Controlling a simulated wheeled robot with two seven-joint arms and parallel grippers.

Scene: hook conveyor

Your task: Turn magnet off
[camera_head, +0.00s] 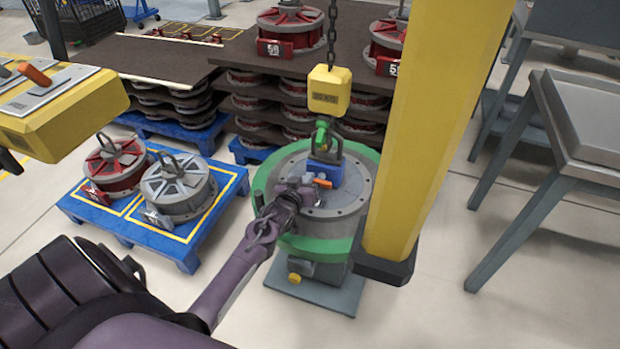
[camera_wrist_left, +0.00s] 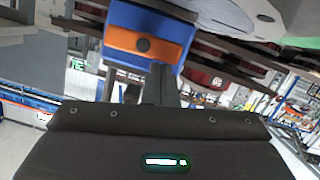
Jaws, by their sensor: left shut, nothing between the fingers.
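The blue magnet (camera_head: 323,172) sits on top of a grey round part (camera_head: 345,197) with a green rim, under a green hook (camera_head: 321,134). An orange lever (camera_head: 323,183) shows on its near side. My left gripper (camera_head: 302,190) is just left of the lever, shut and empty; whether it touches the lever is unclear. In the left wrist view the blue magnet (camera_wrist_left: 158,20) appears close ahead, with an orange piece (camera_wrist_left: 122,40) and a dark round pivot on its face. The fingertips are hard to make out there. My right gripper is not in view.
A yellow hoist block (camera_head: 328,91) hangs on a chain above the hook. A thick yellow post (camera_head: 420,130) stands close on the right. A blue pallet (camera_head: 186,232) with two round parts is at left. A grey table (camera_head: 585,115) stands at far right.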

